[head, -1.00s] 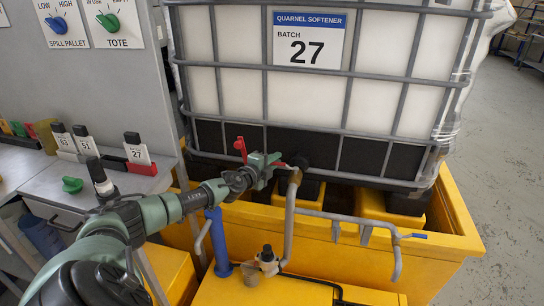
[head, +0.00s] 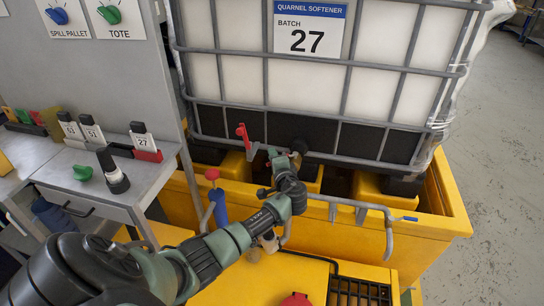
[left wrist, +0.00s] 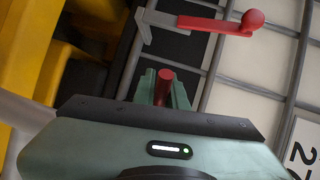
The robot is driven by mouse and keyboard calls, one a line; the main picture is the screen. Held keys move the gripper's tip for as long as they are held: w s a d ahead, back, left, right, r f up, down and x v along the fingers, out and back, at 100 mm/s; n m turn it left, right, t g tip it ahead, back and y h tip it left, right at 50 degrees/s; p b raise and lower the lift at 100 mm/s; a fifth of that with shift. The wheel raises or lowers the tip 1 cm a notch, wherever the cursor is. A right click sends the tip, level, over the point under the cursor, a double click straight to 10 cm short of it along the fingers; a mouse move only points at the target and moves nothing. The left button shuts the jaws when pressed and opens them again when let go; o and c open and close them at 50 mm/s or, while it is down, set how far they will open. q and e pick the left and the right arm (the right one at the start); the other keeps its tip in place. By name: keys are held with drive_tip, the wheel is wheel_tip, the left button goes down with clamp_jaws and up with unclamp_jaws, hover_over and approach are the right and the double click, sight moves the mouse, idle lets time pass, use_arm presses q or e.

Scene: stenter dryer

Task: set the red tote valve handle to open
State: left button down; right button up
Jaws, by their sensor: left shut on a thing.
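My right gripper is not in view.
The yellow spill pallet (head: 448,232) surrounds the tote's base. A blue post with a red knob (head: 220,208) stands left of my forearm. A grey bench (head: 80,178) with batch tags is at left.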

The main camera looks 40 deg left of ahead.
use_arm(q)
drive_tip(key=n+g+b, duration=0.1)
drive_tip(key=d+n+g+y+b, duration=0.1)
drive_tip(key=g+b, duration=0.1)
drive_tip(key=s+d+n+g+y+b, duration=0.1)
drive_tip(key=shift+d+f+n+b, duration=0.25)
drive_tip(key=shift+f+n+b, duration=0.05)
drive_tip(key=shift+f+b, duration=0.1)
drive_tip(key=shift+s+d+r+n+g+y+b, duration=0.1)
drive_tip(key=shift+d+r+n+g+y+b, duration=0.15)
drive_tip(key=shift+g+b, duration=0.2)
drive_tip(key=shift+s+d+r+n+g+y+b, duration=0.15)
drive_tip(key=shift+n+g+b, duration=0.2)
drive_tip(key=shift+g, duration=0.2)
drive_tip(key=shift+w+f, duration=0.1)
drive_tip(key=c, duration=1.4)
unclamp_jaws()
drive_tip(key=shift+c, duration=0.2)
drive_tip(key=b+v, duration=0.1)
drive_tip(key=v, duration=0.6)
drive_tip(key=shift+d, duration=0.35)
